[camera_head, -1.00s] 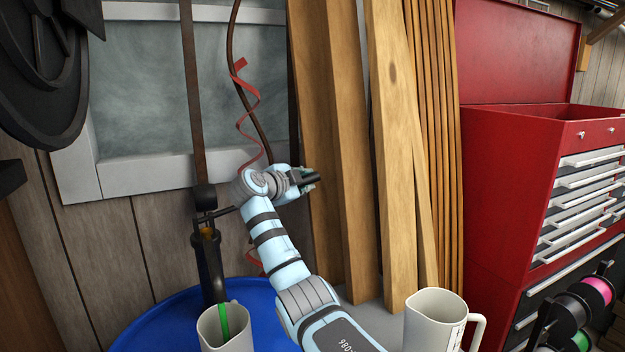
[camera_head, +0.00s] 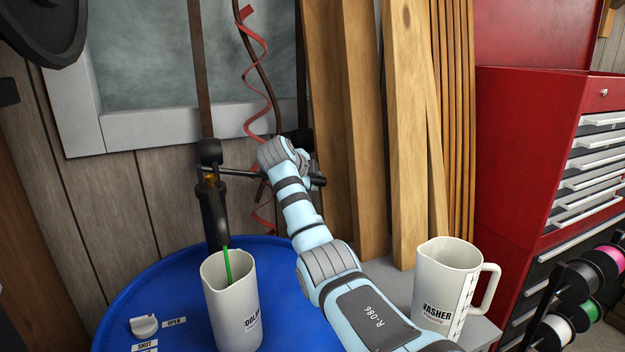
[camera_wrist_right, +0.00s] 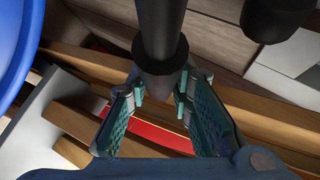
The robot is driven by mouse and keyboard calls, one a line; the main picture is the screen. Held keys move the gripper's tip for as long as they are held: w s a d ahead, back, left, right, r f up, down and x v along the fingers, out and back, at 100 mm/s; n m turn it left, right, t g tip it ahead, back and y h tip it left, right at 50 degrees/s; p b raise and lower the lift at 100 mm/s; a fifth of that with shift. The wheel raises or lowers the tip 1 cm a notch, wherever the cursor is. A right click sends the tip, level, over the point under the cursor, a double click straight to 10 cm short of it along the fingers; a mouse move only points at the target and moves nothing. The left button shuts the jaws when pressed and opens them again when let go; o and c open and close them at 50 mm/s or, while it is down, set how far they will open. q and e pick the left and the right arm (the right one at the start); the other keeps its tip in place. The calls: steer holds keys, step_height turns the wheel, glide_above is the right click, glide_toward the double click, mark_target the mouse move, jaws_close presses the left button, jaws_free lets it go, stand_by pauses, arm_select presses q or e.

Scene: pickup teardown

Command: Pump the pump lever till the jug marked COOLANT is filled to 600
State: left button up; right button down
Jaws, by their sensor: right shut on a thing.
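The jug marked COOLANT (camera_head: 232,310) is white and upright on the blue drum, under the spout of the dark pump (camera_head: 213,212). A green stream (camera_head: 228,264) falls into it. Its level and scale are hidden. The pump lever (camera_head: 243,173) runs right from the pump, nearly level and dipping slightly at its outer end. My right gripper (camera_head: 306,166) is at that end, mostly hidden behind my wrist. In the right wrist view its fingers (camera_wrist_right: 160,98) are on both sides of the lever's dark grip (camera_wrist_right: 160,45), shut on it. My left gripper is out of view.
The blue drum top (camera_head: 190,300) carries a knob (camera_head: 144,326) between OPEN and SHUT labels. A white jug marked WASHER (camera_head: 445,280) stands right of my arm. Wooden planks (camera_head: 365,130) lean behind. A red tool chest (camera_head: 530,150) and spools (camera_head: 590,285) are on the right.

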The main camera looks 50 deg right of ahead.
steer(key=c, duration=1.4)
jaws_free()
steer(key=v, duration=1.2)
steer(key=shift+a, duration=0.1)
